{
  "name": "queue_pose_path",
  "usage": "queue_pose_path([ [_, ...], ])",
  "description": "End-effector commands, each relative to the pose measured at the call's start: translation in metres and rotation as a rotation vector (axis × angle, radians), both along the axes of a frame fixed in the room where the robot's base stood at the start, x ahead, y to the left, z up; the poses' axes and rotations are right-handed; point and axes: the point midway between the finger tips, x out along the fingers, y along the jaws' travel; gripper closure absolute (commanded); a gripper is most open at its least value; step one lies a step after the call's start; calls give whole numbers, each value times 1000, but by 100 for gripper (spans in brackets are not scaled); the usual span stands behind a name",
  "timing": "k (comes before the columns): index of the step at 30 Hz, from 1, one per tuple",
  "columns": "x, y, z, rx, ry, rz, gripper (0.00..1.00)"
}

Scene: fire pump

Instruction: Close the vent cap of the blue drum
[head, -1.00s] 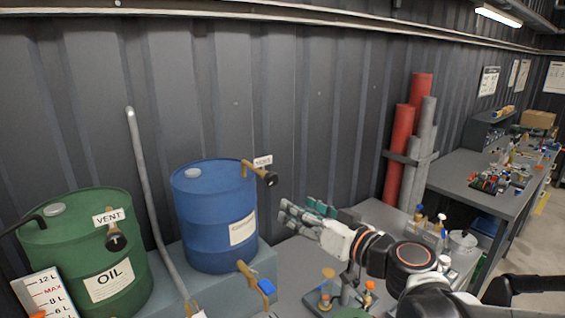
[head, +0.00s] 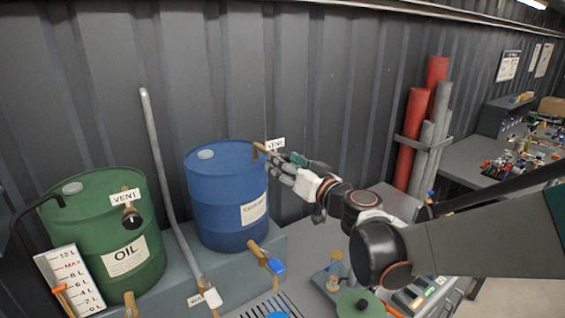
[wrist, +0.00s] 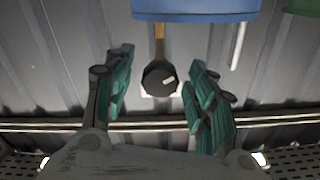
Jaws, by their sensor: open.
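The blue drum (head: 222,195) stands on a grey ledge in the head view, and its edge shows at the top of the wrist view (wrist: 195,8). A brass vent pipe (wrist: 159,42) runs from it to a black round vent cap (wrist: 159,78) with a pale mark. My gripper (wrist: 158,88) is open, with a green-padded finger on each side of the cap and gaps on both sides. In the head view my gripper (head: 272,164) is at the drum's right side and hides the cap. A white VENT tag (head: 275,144) shows just above the fingers.
A green OIL drum (head: 105,240) with its own vent cap (head: 132,217) stands to the left. A grey pipe (head: 165,190) rises between the drums. A blue-handled tap (head: 276,266) is below my gripper. The corrugated wall (head: 300,80) is close behind.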

Motion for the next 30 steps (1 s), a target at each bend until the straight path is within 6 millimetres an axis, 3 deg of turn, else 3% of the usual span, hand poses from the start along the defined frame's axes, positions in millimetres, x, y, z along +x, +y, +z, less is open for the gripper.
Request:
queue_pose_path([
  [13,10,7,0,0,0,0,49],
  [14,10,7,0,0,0,0,51],
  [18,10,7,0,0,0,0,83],
  [20,10,7,0,0,0,0,94],
  [30,10,7,0,22,15,0,94],
])
